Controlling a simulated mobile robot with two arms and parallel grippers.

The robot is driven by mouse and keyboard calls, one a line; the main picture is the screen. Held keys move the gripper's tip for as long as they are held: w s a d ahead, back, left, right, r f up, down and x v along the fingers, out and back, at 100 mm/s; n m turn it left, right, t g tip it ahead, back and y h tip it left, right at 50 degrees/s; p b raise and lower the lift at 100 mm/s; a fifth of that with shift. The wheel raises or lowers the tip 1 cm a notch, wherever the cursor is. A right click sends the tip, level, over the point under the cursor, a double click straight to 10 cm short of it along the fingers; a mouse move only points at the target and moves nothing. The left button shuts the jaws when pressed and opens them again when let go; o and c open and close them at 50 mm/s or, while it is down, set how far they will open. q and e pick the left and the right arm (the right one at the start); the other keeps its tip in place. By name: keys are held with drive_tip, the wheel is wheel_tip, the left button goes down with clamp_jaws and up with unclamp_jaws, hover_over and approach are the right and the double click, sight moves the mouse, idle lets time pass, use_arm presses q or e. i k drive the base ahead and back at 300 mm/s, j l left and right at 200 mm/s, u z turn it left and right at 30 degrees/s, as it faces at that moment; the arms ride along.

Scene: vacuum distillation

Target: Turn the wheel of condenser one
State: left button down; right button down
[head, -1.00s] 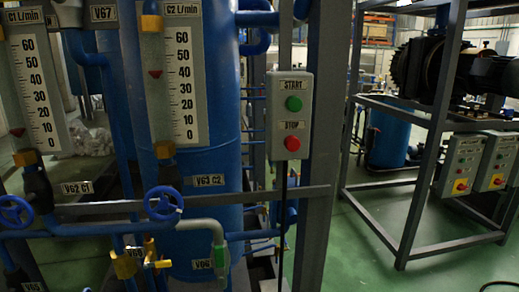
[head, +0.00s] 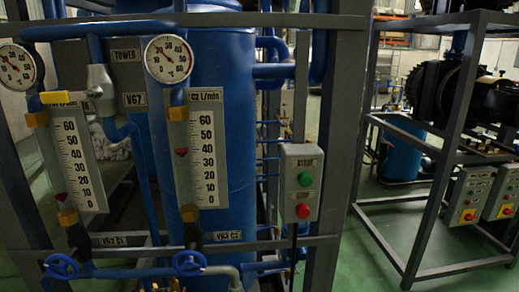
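The blue handwheel of condenser one (head: 61,266) is at the lower left, left of the label V62 C1 (head: 122,240). Above it stands the left flow gauge (head: 75,155), with its dark red float low on the scale, near 10. A second blue handwheel (head: 189,262) sits to its right, near the label V63 C2 (head: 228,236). Above that is the C2 flow gauge (head: 204,155), with its red float between 30 and 40. Neither of my grippers is in view, and nothing touches either wheel.
Two round dials (head: 169,58) sit above the gauges. A grey START/STOP box (head: 299,183) hangs on the frame right of the large blue vessel (head: 222,110). A grey metal frame (head: 420,262) with a dark machine stands at the right. Green floor shows between the frames.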

sight(62, 267)
drive_tip(key=u, duration=1.45)
